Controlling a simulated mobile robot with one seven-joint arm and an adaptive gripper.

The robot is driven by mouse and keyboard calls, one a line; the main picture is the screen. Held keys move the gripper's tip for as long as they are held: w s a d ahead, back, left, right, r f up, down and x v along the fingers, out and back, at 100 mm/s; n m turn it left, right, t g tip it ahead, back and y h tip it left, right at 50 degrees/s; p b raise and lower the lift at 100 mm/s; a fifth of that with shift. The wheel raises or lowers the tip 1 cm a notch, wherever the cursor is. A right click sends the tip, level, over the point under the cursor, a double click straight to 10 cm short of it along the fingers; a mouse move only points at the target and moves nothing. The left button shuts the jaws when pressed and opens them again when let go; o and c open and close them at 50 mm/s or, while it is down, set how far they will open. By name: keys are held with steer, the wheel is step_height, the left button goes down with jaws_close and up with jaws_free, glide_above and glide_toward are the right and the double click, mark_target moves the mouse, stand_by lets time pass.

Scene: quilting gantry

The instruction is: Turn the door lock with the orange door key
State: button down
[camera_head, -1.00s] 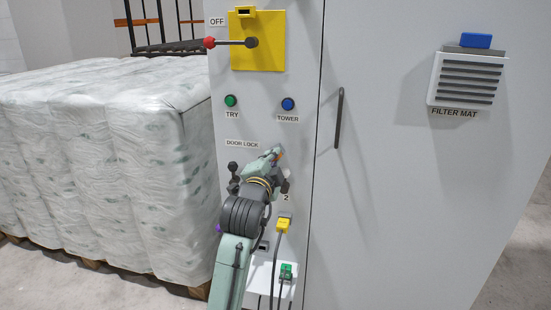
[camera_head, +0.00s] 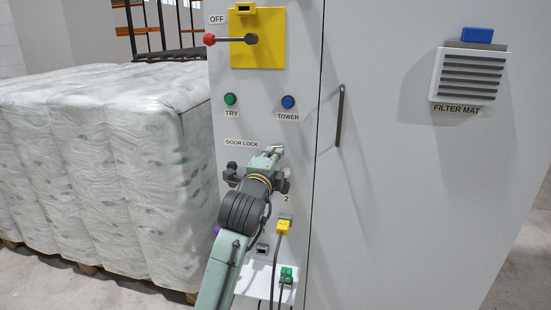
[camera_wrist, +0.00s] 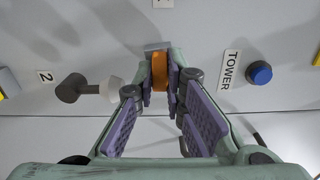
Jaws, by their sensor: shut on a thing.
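The orange door key (camera_wrist: 173,74) is between the fingertips of my gripper (camera_wrist: 168,82) in the wrist view. My gripper is shut on it. A grey block (camera_wrist: 156,47), which looks like part of the door lock, is just beyond the key against the pale panel. I cannot tell how far the key sits in it. In the head view my gripper (camera_head: 274,151) reaches the panel right of the DOOR LOCK label (camera_head: 242,143). There my gripper hides the lock and the key.
A dark knob (camera_wrist: 72,88) on a pale base stands left of my fingers in the wrist view, near a "2" label. The blue TOWER button (camera_wrist: 260,72) is to the right. A yellow plug (camera_head: 283,226) with a cable is below my gripper, and a door handle (camera_head: 339,115) is right.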

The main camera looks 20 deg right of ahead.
steer(key=c, duration=1.6)
jaws_free()
